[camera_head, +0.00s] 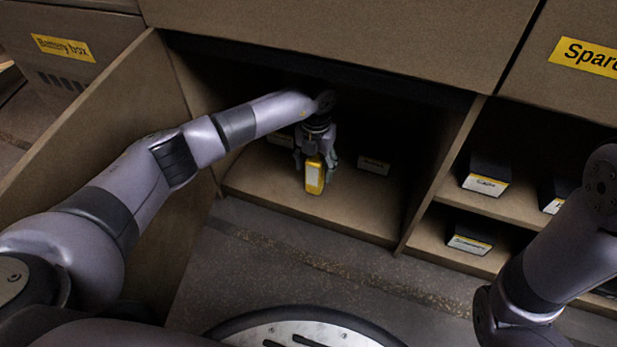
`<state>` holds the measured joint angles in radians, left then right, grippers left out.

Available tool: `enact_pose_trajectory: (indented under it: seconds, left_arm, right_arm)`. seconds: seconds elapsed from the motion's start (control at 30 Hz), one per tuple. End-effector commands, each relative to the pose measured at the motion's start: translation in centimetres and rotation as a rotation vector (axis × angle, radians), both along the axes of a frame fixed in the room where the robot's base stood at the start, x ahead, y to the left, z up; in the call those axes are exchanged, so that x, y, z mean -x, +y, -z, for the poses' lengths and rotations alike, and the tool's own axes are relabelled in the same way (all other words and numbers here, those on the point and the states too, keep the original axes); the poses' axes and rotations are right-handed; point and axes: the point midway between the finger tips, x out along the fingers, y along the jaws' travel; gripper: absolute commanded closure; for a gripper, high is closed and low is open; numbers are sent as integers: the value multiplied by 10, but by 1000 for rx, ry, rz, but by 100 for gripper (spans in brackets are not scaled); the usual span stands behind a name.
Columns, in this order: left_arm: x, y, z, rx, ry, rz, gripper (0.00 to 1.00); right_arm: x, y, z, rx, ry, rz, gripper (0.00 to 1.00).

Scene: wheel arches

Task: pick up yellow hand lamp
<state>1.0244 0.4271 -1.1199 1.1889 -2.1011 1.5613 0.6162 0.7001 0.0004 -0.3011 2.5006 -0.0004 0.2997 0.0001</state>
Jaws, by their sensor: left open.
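The yellow hand lamp (315,178) stands on the floor of the open middle compartment (345,214), near its front edge. It is small, with a pale label on its front and a dark top. My left gripper (316,162) points down over it from above. Its fingers are open, one on each side of the lamp's upper part. I cannot tell whether they touch the lamp. The lamp's top is partly hidden by the gripper. My right arm comes in at the right edge, and its gripper is not in view.
White labels, one of them (374,165), sit at the back of the compartment. Wooden side walls (436,170) flank it, and a panel (340,38) overhangs it. Dark boxes (486,174) fill shelves to the right. Signs mark a battery box (63,48) and spare parts (590,57).

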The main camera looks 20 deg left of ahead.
Motion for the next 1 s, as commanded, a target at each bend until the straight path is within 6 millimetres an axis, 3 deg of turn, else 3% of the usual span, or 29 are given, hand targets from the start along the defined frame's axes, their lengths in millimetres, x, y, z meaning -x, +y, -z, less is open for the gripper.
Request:
enact_pose_trajectory:
  seconds: [0.2,1.0]
  left_arm:
    - [0,-1,-1,1,-1,0,40]
    - [0,-1,-1,1,-1,-1,93]
  right_arm:
    - [0,0,0,0,-1,0,71]
    - [0,0,0,-1,-1,1,71]
